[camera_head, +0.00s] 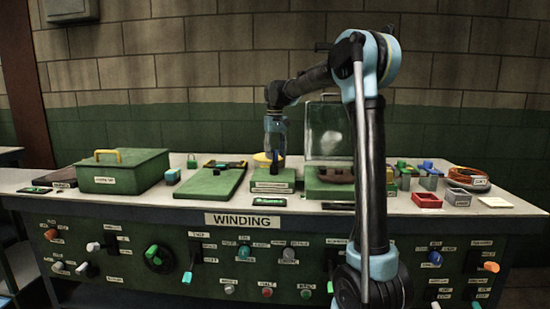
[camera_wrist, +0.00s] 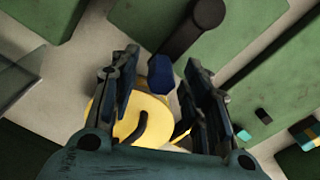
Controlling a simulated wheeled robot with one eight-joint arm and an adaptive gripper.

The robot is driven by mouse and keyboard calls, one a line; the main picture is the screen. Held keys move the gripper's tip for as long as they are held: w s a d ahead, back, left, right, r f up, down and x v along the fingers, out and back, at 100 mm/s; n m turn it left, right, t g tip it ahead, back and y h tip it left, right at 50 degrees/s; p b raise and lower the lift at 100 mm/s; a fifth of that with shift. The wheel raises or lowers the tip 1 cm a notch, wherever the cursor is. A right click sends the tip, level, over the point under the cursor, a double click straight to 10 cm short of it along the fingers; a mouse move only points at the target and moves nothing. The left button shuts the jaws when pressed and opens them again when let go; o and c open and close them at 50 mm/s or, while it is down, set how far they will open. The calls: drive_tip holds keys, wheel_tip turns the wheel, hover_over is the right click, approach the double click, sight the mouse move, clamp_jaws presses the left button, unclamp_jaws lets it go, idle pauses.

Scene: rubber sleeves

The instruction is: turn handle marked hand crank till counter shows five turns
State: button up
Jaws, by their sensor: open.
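A green box (camera_head: 271,181) with label plates stands at the middle of the bench; the label text is too small to read. In the wrist view a dark crank arm (camera_wrist: 190,33) runs over a green surface to a blue knob (camera_wrist: 160,73). My gripper (camera_head: 275,160) is above the box, pointing down. Its open fingers (camera_wrist: 160,62) stand on either side of the blue knob, with gaps visible; I cannot tell the height between them. A small dark display with a green strip (camera_head: 269,201) lies in front of the box; I cannot read a count.
A yellow round thing (camera_wrist: 110,118) lies below my fingers. A clear upright panel (camera_head: 330,130) stands close right of my gripper. A green toolbox (camera_head: 122,172) and a flat green board (camera_head: 212,182) are to the left. Small bins (camera_head: 427,200) stand right.

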drive_tip(key=shift+f, duration=0.7)
drive_tip(key=shift+c, duration=0.6)
clamp_jaws()
drive_tip(key=shift+d, duration=0.1)
